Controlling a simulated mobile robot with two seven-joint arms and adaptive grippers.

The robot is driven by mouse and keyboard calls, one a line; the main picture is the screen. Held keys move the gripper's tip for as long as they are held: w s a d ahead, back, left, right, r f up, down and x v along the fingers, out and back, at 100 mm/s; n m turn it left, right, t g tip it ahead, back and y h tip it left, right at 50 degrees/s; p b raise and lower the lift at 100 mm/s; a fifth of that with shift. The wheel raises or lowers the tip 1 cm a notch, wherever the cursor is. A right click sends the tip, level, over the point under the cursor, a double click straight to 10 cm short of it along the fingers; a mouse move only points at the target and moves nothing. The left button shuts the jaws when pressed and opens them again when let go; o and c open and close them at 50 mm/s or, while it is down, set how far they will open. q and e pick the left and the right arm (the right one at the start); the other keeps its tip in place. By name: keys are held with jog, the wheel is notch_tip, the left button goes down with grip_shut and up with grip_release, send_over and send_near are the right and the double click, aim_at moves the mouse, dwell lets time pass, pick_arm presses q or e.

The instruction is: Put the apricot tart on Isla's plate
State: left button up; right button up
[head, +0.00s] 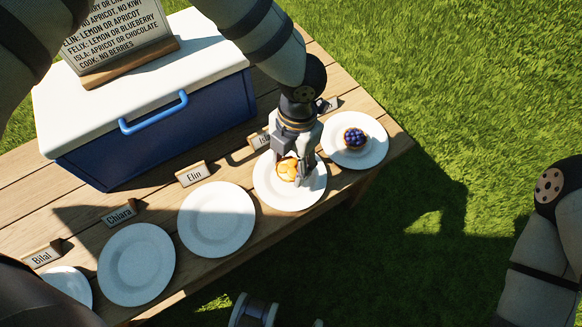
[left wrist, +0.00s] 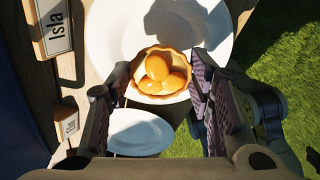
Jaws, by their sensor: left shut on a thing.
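The apricot tart (head: 287,169), a small golden crust with orange apricot halves, is between the fingers of my left gripper (head: 290,173), which is shut on it. It also shows in the left wrist view (left wrist: 160,72). The tart is over Isla's plate (head: 297,200), a round white plate by the name card "Isla" (left wrist: 57,32). I cannot tell whether its base touches the plate. My gripper hides part of the plate and most of that card in the head view. Grey parts at the bottom edge may be my right gripper, but its jaws cannot be made out.
A plate with a blueberry tart (head: 355,139) stands to the right, its card partly hidden. Empty plates stand by the cards Elin (head: 193,174), Chiara (head: 120,213) and Bilal (head: 42,254). A blue cooler (head: 160,133) with a sign (head: 120,35) stands behind.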

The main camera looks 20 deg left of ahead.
aim_at(291, 164)
pick_arm(q)
jog(key=shift+w+f, duration=0.1)
jog(key=shift+f, duration=1.45)
jog(key=shift+f+b, duration=0.25)
jog(key=shift+b, duration=0.05)
jog(key=o, duration=1.2)
jog(key=shift+c, duration=0.2)
jog(key=shift+r, duration=0.15)
jog(key=r, duration=0.4)
jog(key=w+r+p, duration=0.1)
jog(key=r, duration=0.7)
jog(key=shift+w+d+p, duration=0.15)
jog(key=shift+d+p, duration=0.05)
jog(key=shift+p, duration=0.2)
